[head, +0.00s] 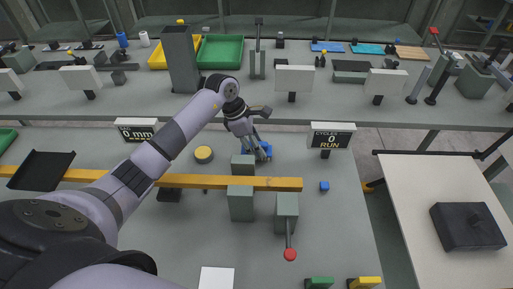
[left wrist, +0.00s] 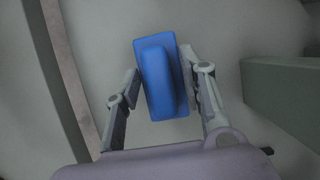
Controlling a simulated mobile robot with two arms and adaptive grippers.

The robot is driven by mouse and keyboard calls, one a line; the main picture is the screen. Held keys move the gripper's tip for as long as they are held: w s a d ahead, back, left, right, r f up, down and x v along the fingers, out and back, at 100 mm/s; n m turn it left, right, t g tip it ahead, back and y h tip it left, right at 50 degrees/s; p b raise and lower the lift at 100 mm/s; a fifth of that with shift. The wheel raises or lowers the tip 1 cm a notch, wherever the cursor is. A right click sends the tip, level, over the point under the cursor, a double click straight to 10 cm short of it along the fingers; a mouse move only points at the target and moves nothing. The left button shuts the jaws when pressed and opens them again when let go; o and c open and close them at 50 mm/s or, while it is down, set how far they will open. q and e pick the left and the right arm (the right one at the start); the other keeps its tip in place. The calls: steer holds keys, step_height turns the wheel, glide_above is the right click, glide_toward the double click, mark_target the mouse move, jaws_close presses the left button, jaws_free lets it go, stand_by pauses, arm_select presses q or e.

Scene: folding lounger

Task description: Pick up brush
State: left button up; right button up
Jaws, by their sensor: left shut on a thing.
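The brush is a blue block with a raised ridge along its top. In the left wrist view the brush (left wrist: 158,78) lies between the two fingers of my left gripper (left wrist: 160,85), which is shut on it. In the head view my left gripper (head: 256,152) points down behind the yellow beam, and the brush (head: 265,149) shows partly beside its fingers. I cannot tell whether the brush touches the table. My right gripper is not in view.
A yellow beam (head: 225,182) crosses the table in front of the gripper. Grey-green blocks (head: 241,203) stand close by, with a red-tipped lever (head: 289,253). A yellow round button (head: 204,154) lies left, a small blue cube (head: 324,187) right. Signs stand behind.

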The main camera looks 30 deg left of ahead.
arm_select(q)
step_height(320, 180, up, 19)
steer(key=b, duration=0.2)
steer(key=shift+f, duration=0.15)
steer(key=o, duration=0.6)
steer(key=c, duration=0.4)
steer(key=shift+c, duration=0.2)
